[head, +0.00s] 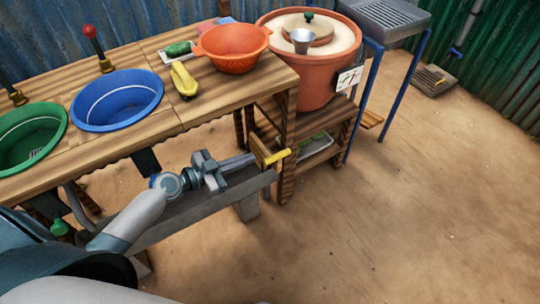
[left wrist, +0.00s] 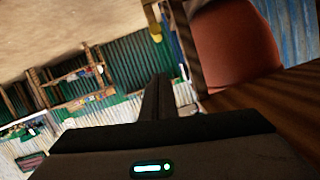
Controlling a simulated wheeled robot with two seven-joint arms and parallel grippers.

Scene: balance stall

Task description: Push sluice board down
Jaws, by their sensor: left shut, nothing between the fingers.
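The sluice board (head: 262,150) is a small upright wooden board at the right end of a grey trough (head: 222,203) under the bench. A yellow handle (head: 278,156) sticks out from it to the right, and it also shows at the top of the left wrist view (left wrist: 155,30). My left gripper (head: 252,158) is shut and empty, reaching along above the trough with its tips close to the board's left side. I cannot tell whether they touch it. In the left wrist view the closed fingers (left wrist: 157,98) point up the picture. My right gripper is not in view.
The wooden bench (head: 222,98) overhangs close behind the arm, holding a green basin (head: 30,138), a blue basin (head: 117,100) and an orange colander (head: 233,50). A terracotta pot (head: 318,80) stands on a wooden stand to the right. The dirt floor in front is clear.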

